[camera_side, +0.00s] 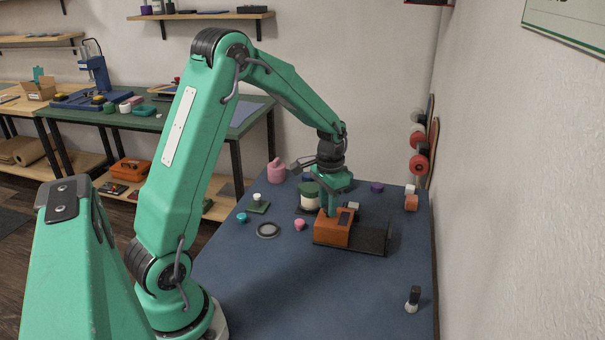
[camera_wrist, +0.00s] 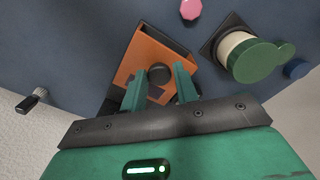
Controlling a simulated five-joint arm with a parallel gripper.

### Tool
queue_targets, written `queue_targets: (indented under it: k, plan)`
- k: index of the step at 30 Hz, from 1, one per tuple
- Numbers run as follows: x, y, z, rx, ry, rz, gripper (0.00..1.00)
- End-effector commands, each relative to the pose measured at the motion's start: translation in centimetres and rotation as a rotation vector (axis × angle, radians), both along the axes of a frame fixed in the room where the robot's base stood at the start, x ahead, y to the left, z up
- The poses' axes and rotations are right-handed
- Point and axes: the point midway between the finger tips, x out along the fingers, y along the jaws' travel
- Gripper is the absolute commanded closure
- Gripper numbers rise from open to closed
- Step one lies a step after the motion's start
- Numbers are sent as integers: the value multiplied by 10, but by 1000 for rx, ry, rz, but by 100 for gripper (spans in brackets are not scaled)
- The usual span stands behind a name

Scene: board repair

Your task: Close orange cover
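The orange cover (camera_side: 333,229) sits on the left part of a dark box (camera_side: 372,238) on the blue table. In the wrist view the orange cover (camera_wrist: 150,48) looks like a frame, with a round black knob (camera_wrist: 158,74) in its middle. My gripper (camera_side: 330,208) is low over the cover, pointing down. In the wrist view my gripper (camera_wrist: 159,82) has its two green fingers apart, one on each side of the knob. I cannot tell whether they touch it. The box's near side is partly hidden by the fingers.
A cream jar with a green lid (camera_side: 309,195) stands close behind the cover. A pink knob (camera_side: 299,224) and a grey ring (camera_side: 268,230) lie to the left. The front table is mostly clear; a wall is at right.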

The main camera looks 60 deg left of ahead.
Motion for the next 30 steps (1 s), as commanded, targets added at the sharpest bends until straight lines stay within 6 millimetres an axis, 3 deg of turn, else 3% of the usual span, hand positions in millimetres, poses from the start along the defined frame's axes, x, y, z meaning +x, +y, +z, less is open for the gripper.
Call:
queue_targets:
  k: [1, 3, 17, 30]
  plan:
    - [-2, 3, 1, -1, 2, 9, 62]
    - [-2, 3, 0, -1, 2, 8, 52]
    - [0, 2, 7, 1, -2, 5, 52]
    - [0, 2, 59, 1, -2, 6, 52]
